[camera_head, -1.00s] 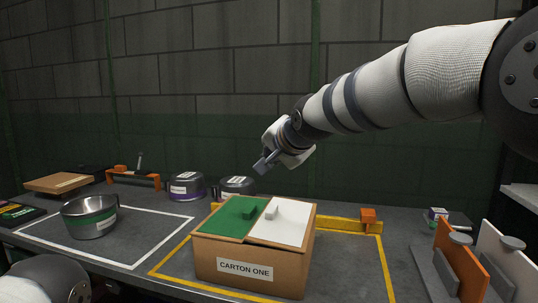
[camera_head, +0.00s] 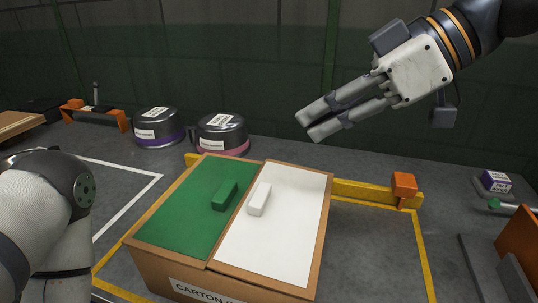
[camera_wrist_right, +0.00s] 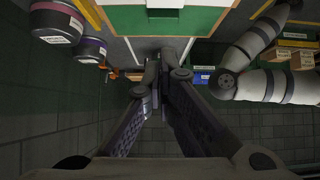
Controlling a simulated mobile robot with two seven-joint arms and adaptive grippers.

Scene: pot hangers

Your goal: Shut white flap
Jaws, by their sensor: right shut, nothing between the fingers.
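The carton (camera_head: 165,272) stands in front of me inside a yellow outline. Its white flap (camera_head: 275,240) lies flat over the right half of the top, with a small white handle (camera_head: 259,199). The green flap (camera_head: 185,216) lies flat over the left half, with a green handle (camera_head: 225,195). My right gripper (camera_head: 308,126) is above and behind the carton, shut and empty, apart from both flaps. In the right wrist view its fingers (camera_wrist_right: 166,58) are close together, with the carton's green top (camera_wrist_right: 115,18) at the upper edge. My left gripper is out of view.
Two lidded pots, one with a purple band (camera_head: 158,127) and one with a pink band (camera_head: 221,134), stand behind the carton. A yellow bar with an orange block (camera_head: 404,184) lies behind right. My left arm is at the left.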

